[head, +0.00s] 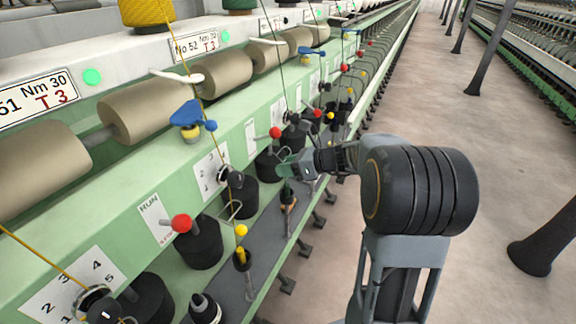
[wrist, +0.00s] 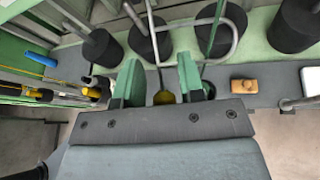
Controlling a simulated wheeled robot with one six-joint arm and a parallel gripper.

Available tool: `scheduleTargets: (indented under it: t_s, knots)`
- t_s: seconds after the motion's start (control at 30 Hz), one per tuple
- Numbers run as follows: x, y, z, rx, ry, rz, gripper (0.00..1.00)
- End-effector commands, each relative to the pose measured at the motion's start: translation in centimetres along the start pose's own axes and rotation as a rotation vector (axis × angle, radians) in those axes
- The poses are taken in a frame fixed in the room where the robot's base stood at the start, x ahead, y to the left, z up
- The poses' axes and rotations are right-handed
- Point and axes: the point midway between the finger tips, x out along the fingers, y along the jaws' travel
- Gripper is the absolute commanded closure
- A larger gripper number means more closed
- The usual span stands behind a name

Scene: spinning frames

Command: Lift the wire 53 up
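My gripper (head: 287,167) reaches over the machine's front rail, near the black cylinders of a middle spinning position. In the wrist view my gripper (wrist: 160,80) has its two green fingers apart. A thin grey wire (wrist: 155,50) with a yellow end (wrist: 163,97) shows in the gap between them, and nothing looks clamped. A bent grey wire loop (wrist: 230,30) is just right of the fingers.
Tan rollers (head: 150,110) line the green machine. Red-knobbed levers (head: 182,223) and black cylinders (head: 205,245) stand along the rail. In the wrist view a blue-tipped spindle (wrist: 40,58) lies left and a wooden piece (wrist: 250,85) right. The aisle floor (head: 480,130) is clear except for dark posts (head: 545,245).

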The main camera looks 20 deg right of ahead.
Motion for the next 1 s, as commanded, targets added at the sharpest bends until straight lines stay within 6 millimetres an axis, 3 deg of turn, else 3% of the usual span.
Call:
scheduleTargets:
  t_s: [0.13,0.47,1.0]
  knots:
    - [-0.1,-0.1,0.0,0.001,-0.001,-0.002,0.52]
    - [-0.8,-0.1,0.0,0.001,-0.001,-0.004,0.52]
    - [-10.8,-0.1,-0.1,0.0,-0.002,-0.007,0.52]
